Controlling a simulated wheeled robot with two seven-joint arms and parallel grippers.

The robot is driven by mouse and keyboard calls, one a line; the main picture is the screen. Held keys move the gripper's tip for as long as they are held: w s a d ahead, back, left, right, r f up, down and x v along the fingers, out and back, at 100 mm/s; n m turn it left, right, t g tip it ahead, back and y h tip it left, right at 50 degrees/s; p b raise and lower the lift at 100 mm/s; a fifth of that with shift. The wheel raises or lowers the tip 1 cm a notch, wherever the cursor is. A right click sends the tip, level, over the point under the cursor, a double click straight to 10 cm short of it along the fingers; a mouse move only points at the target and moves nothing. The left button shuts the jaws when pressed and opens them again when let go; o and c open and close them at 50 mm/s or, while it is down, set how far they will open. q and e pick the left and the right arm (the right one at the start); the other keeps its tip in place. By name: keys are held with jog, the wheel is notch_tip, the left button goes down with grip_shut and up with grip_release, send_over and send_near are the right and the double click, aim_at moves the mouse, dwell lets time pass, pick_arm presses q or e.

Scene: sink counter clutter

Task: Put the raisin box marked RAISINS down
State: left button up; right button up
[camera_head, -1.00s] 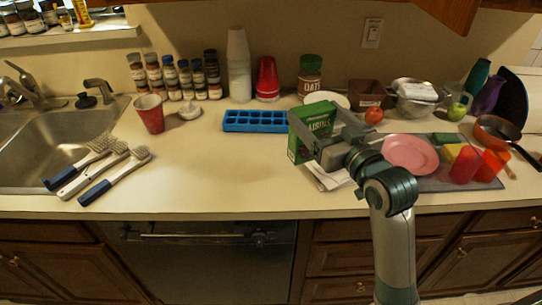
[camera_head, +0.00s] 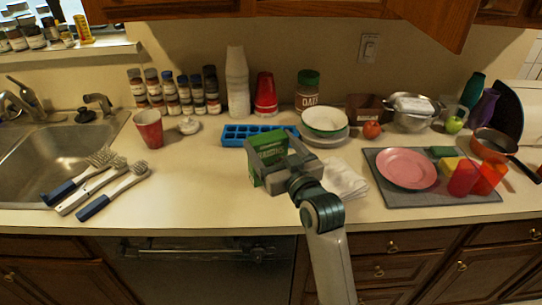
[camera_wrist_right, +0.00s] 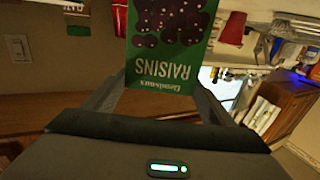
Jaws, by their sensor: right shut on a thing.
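The green raisin box (camera_head: 268,147) is held by my right gripper (camera_head: 275,160) over the middle of the counter, in front of the blue ice cube tray (camera_head: 245,133). In the right wrist view the raisin box (camera_wrist_right: 168,50) shows RAISINS lettering and dark raisins, upside down in that picture, between the two fingers of the right gripper (camera_wrist_right: 160,95). The fingers are shut on it. The box's lower part is partly hidden by the gripper, and I cannot tell whether it touches the counter. My left gripper is not in view.
A white cloth (camera_head: 345,180) lies right of the gripper. Beyond it, a grey mat (camera_head: 385,193) bears a pink plate (camera_head: 407,168) and red cups. Bowls (camera_head: 325,122) stand behind. Brushes (camera_head: 110,190) lie left by the sink (camera_head: 50,155). The counter (camera_head: 195,180) between brushes and box is clear.

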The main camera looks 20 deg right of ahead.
aim_at(271, 157)
notch_tip(271, 157, down, 3)
jog(key=shift+f+p, duration=0.2)
jog(key=shift+p, duration=0.2)
jog(key=shift+f, duration=0.4)
jog(key=o, duration=1.6)
jog(key=shift+o, duration=0.2)
